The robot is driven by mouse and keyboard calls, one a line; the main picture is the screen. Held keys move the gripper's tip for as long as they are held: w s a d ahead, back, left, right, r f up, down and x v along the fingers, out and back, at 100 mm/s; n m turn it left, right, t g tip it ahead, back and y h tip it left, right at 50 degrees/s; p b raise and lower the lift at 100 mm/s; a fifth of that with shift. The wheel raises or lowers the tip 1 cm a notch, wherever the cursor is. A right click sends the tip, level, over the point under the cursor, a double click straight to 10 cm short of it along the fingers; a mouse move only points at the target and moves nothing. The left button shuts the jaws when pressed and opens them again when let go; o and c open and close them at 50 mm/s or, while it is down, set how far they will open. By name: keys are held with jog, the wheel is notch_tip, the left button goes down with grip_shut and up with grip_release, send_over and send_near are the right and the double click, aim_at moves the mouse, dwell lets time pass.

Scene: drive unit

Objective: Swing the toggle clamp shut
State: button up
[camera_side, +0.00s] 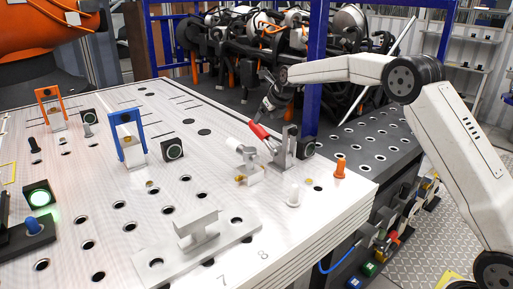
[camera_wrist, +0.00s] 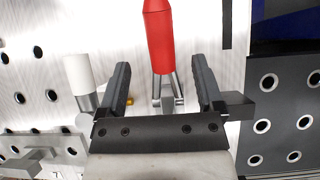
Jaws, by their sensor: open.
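The toggle clamp (camera_side: 284,152) stands near the right edge of the perforated white table, with its grey metal body upright. Its red handle (camera_side: 258,130) slopes up to the left in the side view. In the wrist view the red handle (camera_wrist: 160,40) extends toward the top of the picture, with grey metal links (camera_wrist: 163,92) at its lower end. My gripper (camera_side: 266,108) is just above and behind the handle in the side view. In the wrist view my gripper (camera_wrist: 160,65) is open, with one black finger on each side of the handle and visible gaps.
A white-tipped cylinder (camera_side: 234,144) stands left of the clamp near a small metal part (camera_side: 249,174). An orange peg (camera_side: 340,167) and a white peg (camera_side: 293,195) are close by. A blue post (camera_side: 317,70) rises behind. A metal bracket (camera_side: 197,230) lies in front.

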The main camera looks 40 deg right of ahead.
aim_at(260, 126)
jog(key=shift+x, duration=3.8)
jog(key=c, duration=0.9)
